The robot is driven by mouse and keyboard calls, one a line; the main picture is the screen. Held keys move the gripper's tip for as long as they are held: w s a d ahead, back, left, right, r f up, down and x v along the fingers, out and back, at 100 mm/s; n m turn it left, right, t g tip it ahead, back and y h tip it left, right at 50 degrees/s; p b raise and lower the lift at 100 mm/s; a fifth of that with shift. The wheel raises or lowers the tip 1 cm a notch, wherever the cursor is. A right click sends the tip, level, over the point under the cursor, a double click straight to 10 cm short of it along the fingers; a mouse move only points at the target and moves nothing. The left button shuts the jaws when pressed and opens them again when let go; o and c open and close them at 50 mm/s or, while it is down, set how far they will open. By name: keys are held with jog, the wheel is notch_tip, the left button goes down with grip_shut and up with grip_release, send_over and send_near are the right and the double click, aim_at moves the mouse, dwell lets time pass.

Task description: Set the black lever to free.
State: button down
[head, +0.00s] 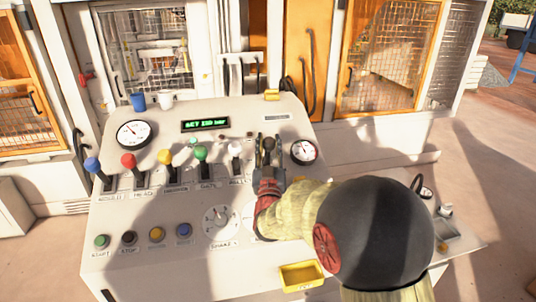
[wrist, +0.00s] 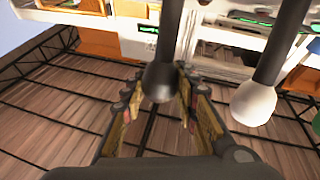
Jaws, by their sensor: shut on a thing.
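The black lever is the rightmost in the row on the sloped panel; its dark knob (head: 269,144) shows between the fingers of my gripper (head: 267,158). In the wrist view the black knob (wrist: 160,82) on its dark rod sits between the two fingers of my gripper (wrist: 156,100), which are closed around it. The lever's slot and the label below it are hidden behind my gripper and arm in the head view. The white lever (head: 235,148) stands just to the left of my gripper; its knob also shows in the wrist view (wrist: 253,103).
Green (head: 200,154), yellow (head: 165,157), red (head: 128,160) and blue (head: 92,164) levers stand farther left. A gauge (head: 303,151) is close on the right. A lit display (head: 205,125) is above. A yellow tray (head: 301,275) lies at the panel's front.

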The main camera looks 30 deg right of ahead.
jog(key=shift+s+a+f+b, duration=0.1)
jog(key=shift+s+f+b, duration=0.15)
jog(key=shift+f+b, duration=0.25)
jog(key=b+v, duration=0.1)
jog(key=b, duration=0.2)
jog(key=shift+s+f, duration=0.15)
jog(key=shift+s, duration=0.2)
jog(key=s+f+b, duration=0.1)
jog(key=b, duration=0.1)
jog(key=s+f+b, duration=0.1)
jog(key=b, duration=0.1)
jog(key=shift+s+a, duration=0.35)
jog(key=shift+a, duration=0.05)
jog(key=shift+f, duration=0.15)
jog(key=c, duration=1.8)
grip_release()
jog(key=o, duration=0.4)
jog(key=shift+r, duration=0.2)
jog(key=v, duration=1.2)
jog(key=shift+f, duration=0.2)
